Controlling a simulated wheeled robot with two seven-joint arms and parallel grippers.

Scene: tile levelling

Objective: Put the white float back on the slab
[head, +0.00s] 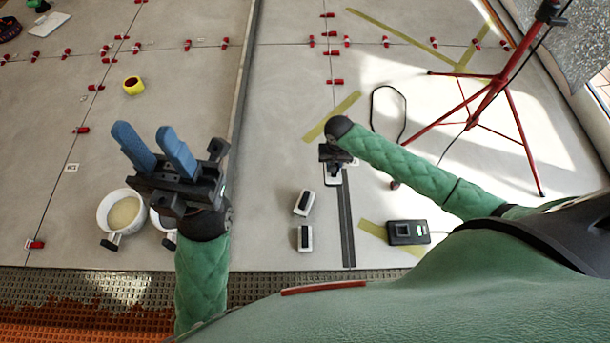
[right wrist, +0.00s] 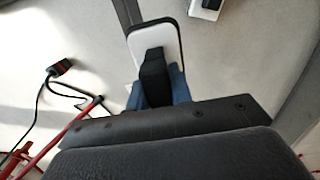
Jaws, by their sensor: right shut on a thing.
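The white float (right wrist: 176,38), a white plate with a black handle (right wrist: 153,75), is held at its handle between the blue fingers of my right gripper (right wrist: 165,88). In the head view a white edge of the float (head: 332,181) shows below my right gripper (head: 334,158), which hides most of it. The float is over the grey slab (head: 285,150); I cannot tell whether it touches. My left gripper (head: 146,133) is open and empty, its two blue fingers apart, above the slab at the left.
Two white blocks with dark tops (head: 304,203) (head: 305,238) lie left of a dark strip (head: 348,225). A black device (head: 408,232) lies at right. White buckets (head: 122,212) stand below my left gripper. A red tripod (head: 490,95) and cable loop (head: 388,90) are beyond my right arm.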

